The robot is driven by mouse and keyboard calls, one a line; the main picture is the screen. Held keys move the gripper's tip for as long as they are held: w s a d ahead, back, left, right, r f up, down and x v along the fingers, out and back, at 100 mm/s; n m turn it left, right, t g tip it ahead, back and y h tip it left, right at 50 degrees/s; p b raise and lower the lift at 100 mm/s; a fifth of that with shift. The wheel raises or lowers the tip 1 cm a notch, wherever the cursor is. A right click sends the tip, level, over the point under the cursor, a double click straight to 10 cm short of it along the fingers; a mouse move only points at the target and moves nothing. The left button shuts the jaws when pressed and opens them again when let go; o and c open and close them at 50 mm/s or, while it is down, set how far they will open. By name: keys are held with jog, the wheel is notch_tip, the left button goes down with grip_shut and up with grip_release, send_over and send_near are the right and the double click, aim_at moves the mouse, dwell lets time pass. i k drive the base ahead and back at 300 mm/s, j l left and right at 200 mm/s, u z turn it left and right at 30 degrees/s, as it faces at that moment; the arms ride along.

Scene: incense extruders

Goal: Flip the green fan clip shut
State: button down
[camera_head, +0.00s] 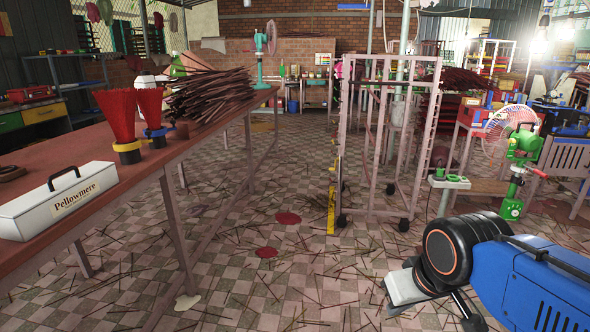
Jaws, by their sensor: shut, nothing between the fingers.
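A green fan clip (524,142) shows at the right, under and behind the round guard of a fan (508,122). It is small in the head view, and I cannot tell how far its flap stands open. A green stand (511,208) is below it, with a red-handled part beside it. My gripper (404,288) is at the lower right, at the end of my blue and black arm. It is shut and empty, low in the picture and well apart from the clip. Its fingertips are partly hard to make out.
A long table (146,184) at the left bears a white Pellowmere box (60,197) and bundles of incense sticks (208,92). A wheeled rack (385,140) stands mid-right. Loose sticks litter the checkered floor (300,270), which is otherwise largely clear between table and rack.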

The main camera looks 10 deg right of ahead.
aim_at(474, 134)
jog(key=i+j, duration=0.1)
jog(key=i, duration=0.7)
jog(key=i+z, duration=0.1)
jog(key=i, duration=0.65)
jog(key=i+j+z, duration=0.1)
jog(key=i+z, duration=0.2)
jog(key=z, duration=0.15)
jog(key=i+j+z, duration=0.2)
jog(key=z, duration=0.25)
jog(key=i+j+z, duration=0.3)
jog(key=z, duration=0.15)
jog(key=i+z, duration=0.25)
jog(key=i, duration=0.15)
jog(key=i+j+z, duration=0.2)
jog(key=i, duration=0.2)
jog(key=i+j+z, duration=0.25)
jog(key=i+l, duration=0.1)
